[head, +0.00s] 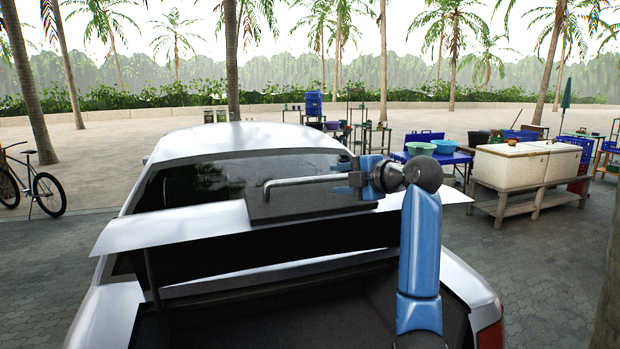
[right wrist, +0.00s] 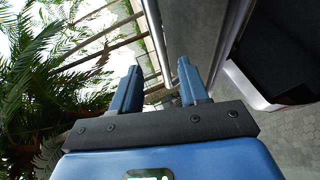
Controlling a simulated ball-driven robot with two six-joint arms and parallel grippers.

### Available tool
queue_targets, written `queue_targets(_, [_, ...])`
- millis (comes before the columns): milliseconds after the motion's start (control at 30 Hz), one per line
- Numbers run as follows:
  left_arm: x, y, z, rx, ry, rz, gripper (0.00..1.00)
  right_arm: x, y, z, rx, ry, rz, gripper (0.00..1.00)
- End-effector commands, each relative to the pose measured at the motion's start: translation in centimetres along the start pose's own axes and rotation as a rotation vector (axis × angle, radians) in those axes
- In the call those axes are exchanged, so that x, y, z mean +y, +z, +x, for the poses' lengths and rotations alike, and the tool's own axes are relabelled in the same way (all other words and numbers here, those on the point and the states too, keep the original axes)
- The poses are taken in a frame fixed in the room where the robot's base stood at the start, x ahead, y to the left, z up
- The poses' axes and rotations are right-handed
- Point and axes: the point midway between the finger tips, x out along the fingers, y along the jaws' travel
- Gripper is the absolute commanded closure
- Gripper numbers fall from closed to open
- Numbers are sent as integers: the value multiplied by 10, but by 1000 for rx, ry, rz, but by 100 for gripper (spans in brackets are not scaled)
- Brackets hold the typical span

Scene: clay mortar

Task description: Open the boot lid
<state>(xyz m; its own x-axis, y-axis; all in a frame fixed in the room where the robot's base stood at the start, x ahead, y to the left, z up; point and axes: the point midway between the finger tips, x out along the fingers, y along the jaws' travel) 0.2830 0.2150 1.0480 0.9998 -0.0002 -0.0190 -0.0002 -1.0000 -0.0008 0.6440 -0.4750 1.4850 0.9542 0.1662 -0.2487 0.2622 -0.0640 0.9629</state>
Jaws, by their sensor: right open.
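The silver car (head: 240,140) stands with its rear towards me. Its boot lid (head: 175,228) is raised, a pale panel with a dark middle section, and the dark boot interior (head: 300,315) shows below it. A grey bent bar (head: 300,180) shows at the lid's dark section, its straight part reaching to my right gripper. My right gripper (head: 347,178) is open at the bar's right end. In the right wrist view the two blue fingers of the gripper (right wrist: 158,82) stand apart, with a grey bar (right wrist: 154,35) running between them; contact cannot be told. My left gripper is out of view.
A thin dark strut (head: 151,272) stands under the lid's left side. A white chest (head: 525,165) on a wooden stand and a blue table (head: 440,156) with basins are at the right. A bicycle (head: 35,185) stands far left. Paving (head: 545,270) right of the car is clear.

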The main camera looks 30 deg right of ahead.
Motion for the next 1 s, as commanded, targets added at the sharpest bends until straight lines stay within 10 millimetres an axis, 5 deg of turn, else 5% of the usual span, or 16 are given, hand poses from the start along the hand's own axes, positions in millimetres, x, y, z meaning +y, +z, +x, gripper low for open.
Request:
queue_targets(500, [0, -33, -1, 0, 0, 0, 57, 2, 0, 76, 0, -2, 2, 56])
queue_targets(1000, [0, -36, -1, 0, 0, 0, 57, 0, 0, 88, -2, 0, 0, 56])
